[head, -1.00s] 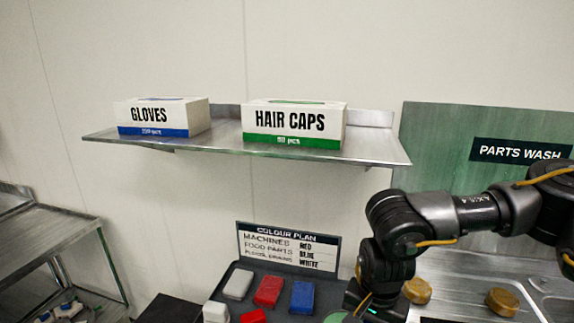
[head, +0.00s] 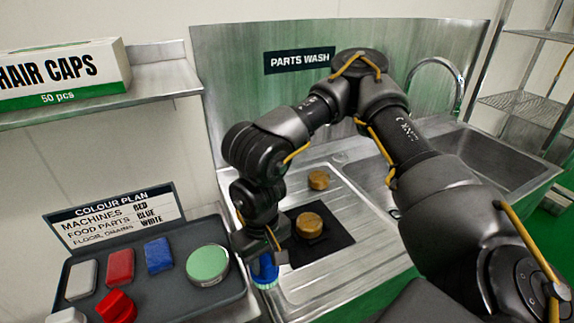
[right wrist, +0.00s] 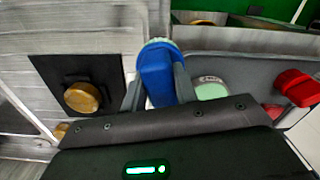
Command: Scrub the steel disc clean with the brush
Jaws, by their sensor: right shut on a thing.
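My right gripper (head: 264,246) is shut on a blue brush (head: 265,270), held between the tray and the black mat. In the right wrist view the brush (right wrist: 156,72) stands between the two fingers, with pale bristles at its far end. A golden-brown round piece (head: 309,225) lies on a black mat (head: 335,240) on the steel drainboard; it also shows in the right wrist view (right wrist: 82,97). A similar piece (head: 318,180) sits behind it, off the mat. No bare steel disc face shows; I cannot tell which piece is the disc. My left gripper is out of view.
A dark tray (head: 220,300) at the left holds red, blue and white blocks and a green-topped round tin (head: 208,264). A colour plan sign (head: 115,217) stands behind it. The sink (head: 480,160) with a tap is at the right.

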